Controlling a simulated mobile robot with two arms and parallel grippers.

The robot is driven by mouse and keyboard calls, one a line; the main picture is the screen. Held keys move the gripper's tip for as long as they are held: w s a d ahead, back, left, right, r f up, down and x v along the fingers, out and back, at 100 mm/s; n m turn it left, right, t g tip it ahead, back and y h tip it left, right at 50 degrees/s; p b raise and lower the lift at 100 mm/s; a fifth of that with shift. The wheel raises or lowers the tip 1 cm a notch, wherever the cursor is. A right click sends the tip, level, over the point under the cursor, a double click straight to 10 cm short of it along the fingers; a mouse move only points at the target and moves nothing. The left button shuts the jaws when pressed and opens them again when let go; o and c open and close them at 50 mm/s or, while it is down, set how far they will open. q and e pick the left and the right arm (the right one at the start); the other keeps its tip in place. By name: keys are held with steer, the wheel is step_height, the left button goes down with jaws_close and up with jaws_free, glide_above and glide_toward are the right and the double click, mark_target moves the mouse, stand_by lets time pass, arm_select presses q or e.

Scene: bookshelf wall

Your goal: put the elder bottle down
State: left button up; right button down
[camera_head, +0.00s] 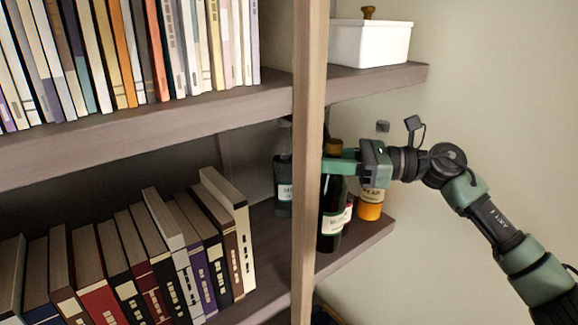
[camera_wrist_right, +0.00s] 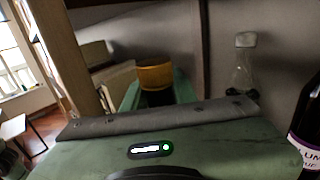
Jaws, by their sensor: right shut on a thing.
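My right gripper (camera_head: 340,166) reaches in from the right and is shut on a dark bottle (camera_head: 331,215) with a yellow-orange cap, taken here as the elder bottle. The bottle is upright over the lower shelf's right end, just right of the wooden post. I cannot tell whether its base touches the board, and its label is not readable. In the right wrist view its yellow cap (camera_wrist_right: 155,76) shows beyond the gripper body, with the fingers mostly hidden. My left gripper is not in view.
An orange bottle (camera_head: 371,204) stands close right; a small red-labelled bottle (camera_head: 348,213) is partly hidden between. A purple-labelled dark bottle (camera_wrist_right: 306,140) is near in the wrist view. The upper shelf (camera_head: 372,79) is overhead.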

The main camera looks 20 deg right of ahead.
arm_select(q)
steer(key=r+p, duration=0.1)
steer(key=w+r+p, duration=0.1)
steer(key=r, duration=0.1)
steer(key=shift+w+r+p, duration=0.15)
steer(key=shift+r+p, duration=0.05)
steer(key=shift+p, duration=0.15)
arm_select(e)
steer(key=w+a+f, duration=0.2)
steer(key=a+f, duration=0.1)
steer(key=a, duration=0.2)
steer(key=shift+w+f, duration=0.2)
steer(key=shift+w, duration=0.05)
steer(key=shift+f, duration=0.1)
steer(key=c, duration=1.1)
jaws_free()
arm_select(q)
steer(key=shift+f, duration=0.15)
arm_select(e)
steer(key=shift+s, duration=0.1)
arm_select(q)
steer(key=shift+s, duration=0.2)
